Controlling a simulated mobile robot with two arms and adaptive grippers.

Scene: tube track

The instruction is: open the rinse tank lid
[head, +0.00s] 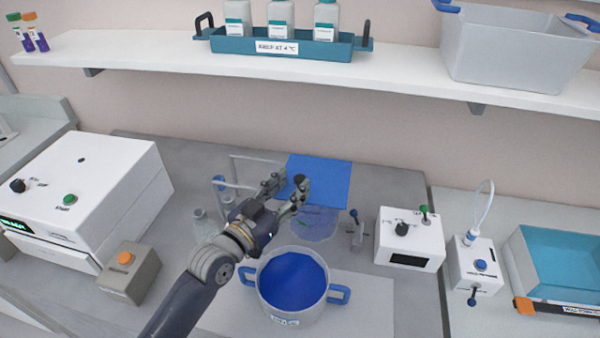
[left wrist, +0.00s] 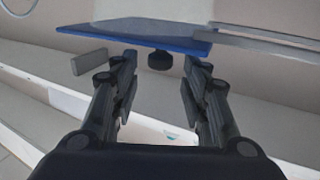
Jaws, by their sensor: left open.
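The blue lid (head: 325,178) is a flat panel behind my left gripper in the head view. A clear vessel with bluish contents (head: 319,223) shows just below it. I cannot tell whether the lid rests fully on the vessel or is raised. A black knob (head: 299,180) stands out from the lid. My left gripper (head: 288,190) is open, with its fingers pointing at the knob. In the left wrist view the lid (left wrist: 135,38) is seen nearly edge-on. The knob (left wrist: 160,61) sits between and just beyond the open fingertips (left wrist: 160,68). My right gripper is not in view.
A grey pot (head: 292,310) with blue handles stands in front of the vessel. Clear bottles stand left of my gripper. A white control box (head: 409,240) stands to the right and a large white machine (head: 95,190) to the left. A shelf (head: 170,55) runs above.

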